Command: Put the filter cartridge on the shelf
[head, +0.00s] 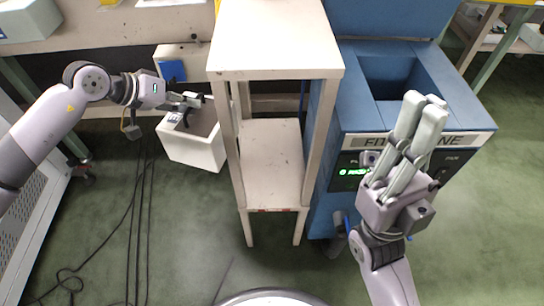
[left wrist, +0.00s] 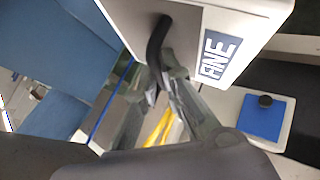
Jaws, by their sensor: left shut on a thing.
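The filter cartridge (head: 194,150) is a white box with a dark handle, left of the shelf in the head view. In the left wrist view the cartridge (left wrist: 235,22) shows a blue "FINE" label. My left gripper (head: 188,100) is shut on its black handle; the cartridge hangs slightly tilted. The left fingers (left wrist: 170,72) also show at the handle in the left wrist view. The shelf (head: 272,160) is a beige stand with a top board and a lower, empty board. My right gripper (head: 424,102) is empty over the blue machine, its fingertips close together.
The blue machine (head: 465,115) with an open top bay stands close to the shelf's right side. A pale box with a blue panel (head: 172,70) is behind the cartridge. Dark cables (head: 140,215) lie on the green floor at left. The floor in front is mostly clear.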

